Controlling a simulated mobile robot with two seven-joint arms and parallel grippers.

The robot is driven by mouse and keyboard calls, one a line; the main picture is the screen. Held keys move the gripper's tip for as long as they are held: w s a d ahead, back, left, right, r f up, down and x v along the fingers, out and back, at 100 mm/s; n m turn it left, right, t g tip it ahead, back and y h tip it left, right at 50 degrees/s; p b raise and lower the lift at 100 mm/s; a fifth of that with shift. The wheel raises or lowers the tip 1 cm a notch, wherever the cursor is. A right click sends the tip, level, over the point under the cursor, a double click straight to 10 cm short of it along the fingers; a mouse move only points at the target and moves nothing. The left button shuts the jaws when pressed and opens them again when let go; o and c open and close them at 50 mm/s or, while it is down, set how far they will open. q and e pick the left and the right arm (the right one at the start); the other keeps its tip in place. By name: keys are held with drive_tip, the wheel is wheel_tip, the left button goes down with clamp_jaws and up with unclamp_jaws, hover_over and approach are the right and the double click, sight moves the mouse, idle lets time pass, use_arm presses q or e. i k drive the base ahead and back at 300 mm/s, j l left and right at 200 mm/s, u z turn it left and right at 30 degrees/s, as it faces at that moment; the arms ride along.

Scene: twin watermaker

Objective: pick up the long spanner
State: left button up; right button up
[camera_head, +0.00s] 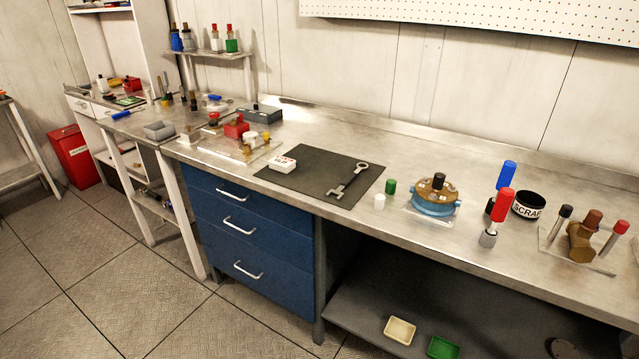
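Neither of my grippers shows in the head view.
A small white labelled box (283,163) sits on the mat, left of the spanner. White (379,202) and green (390,186) caps and a blue-and-brown round housing (436,195) stand to the right. Blue drawers (245,225) are below the bench. Bench behind the mat is clear.

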sight(349, 178)
drive_tip(key=i+j, duration=0.35)
drive_tip(key=i, duration=0.2)
drive_tip(key=i+j, duration=0.3)
drive_tip(key=i, duration=0.2)
drive_tip(key=u, duration=1.4)
